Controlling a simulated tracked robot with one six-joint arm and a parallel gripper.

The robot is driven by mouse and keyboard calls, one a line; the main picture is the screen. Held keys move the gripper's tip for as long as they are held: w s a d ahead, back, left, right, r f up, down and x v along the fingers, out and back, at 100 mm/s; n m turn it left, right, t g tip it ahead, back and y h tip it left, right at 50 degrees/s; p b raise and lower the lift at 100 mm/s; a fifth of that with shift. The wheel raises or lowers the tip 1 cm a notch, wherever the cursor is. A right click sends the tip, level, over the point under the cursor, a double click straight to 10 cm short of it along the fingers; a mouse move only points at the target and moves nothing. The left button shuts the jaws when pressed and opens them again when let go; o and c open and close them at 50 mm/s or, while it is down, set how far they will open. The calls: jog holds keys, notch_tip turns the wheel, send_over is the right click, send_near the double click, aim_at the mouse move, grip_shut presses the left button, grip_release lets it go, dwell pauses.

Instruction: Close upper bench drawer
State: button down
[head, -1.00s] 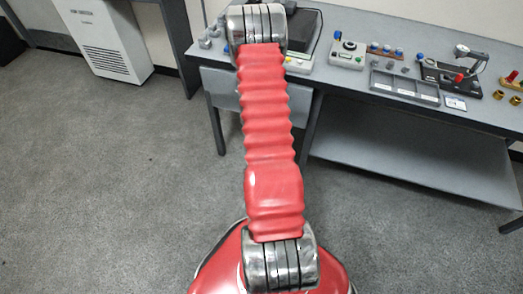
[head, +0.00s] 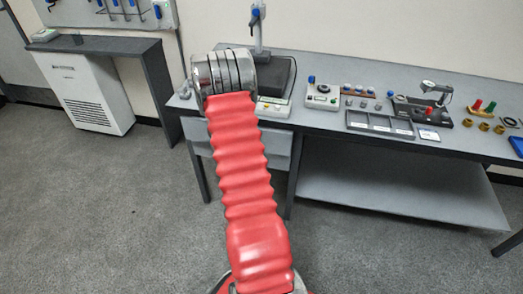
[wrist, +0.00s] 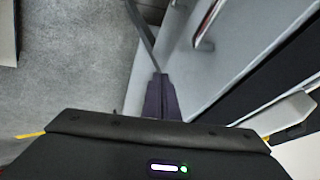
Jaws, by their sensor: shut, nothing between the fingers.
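The bench (head: 330,122) stands across the head view, with light grey drawer fronts (head: 277,146) under its left end. My red arm covers part of them, so how far the upper drawer stands out is not clear there. In the wrist view a grey drawer front (wrist: 220,62) with a silver bar handle (wrist: 206,28) fills the upper right. My gripper (wrist: 161,78) is shut and empty, its dark fingers beside the grey panel; contact cannot be told. My gripper is hidden in the head view.
Instruments, a compartment tray (head: 379,124) and small parts stand on the bench top. A lower shelf (head: 400,192) spans beneath it. A white unit (head: 85,90) stands at the left by a dark side table (head: 100,45). Grey carpet (head: 95,210) is clear in front.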

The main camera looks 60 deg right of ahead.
jog(key=v, duration=0.7)
jog(key=shift+a+r, duration=0.15)
jog(key=shift+r, duration=0.1)
